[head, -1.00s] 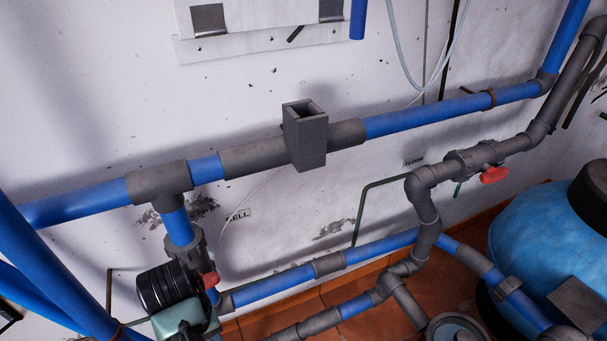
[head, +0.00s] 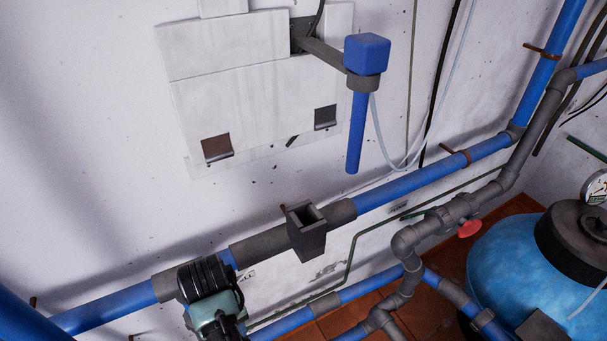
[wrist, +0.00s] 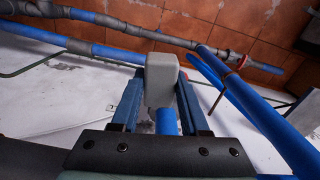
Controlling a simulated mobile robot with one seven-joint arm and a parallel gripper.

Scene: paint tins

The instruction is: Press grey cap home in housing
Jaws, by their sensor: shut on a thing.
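The housing (head: 311,240) is a dark grey, open-topped box set on the grey and blue pipe along the wall. Its hollow top faces up and looks empty. In the wrist view, my gripper (wrist: 160,74) is shut on the grey cap (wrist: 162,88), a light grey block with rounded edges held between the two dark blue fingers. The housing is not clear in the wrist view. In the head view, a black and teal part of my arm shows below and left of the housing, apart from it in the picture. The cap and fingertips cannot be made out there.
A blue block (head: 367,54) with a blue pipe hanging below it juts from a white wall box (head: 235,90), above the housing. Blue pipes (head: 430,183) run along the wall. A grey valve with a red handle (head: 469,228) and a blue tank (head: 500,265) stand to the right.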

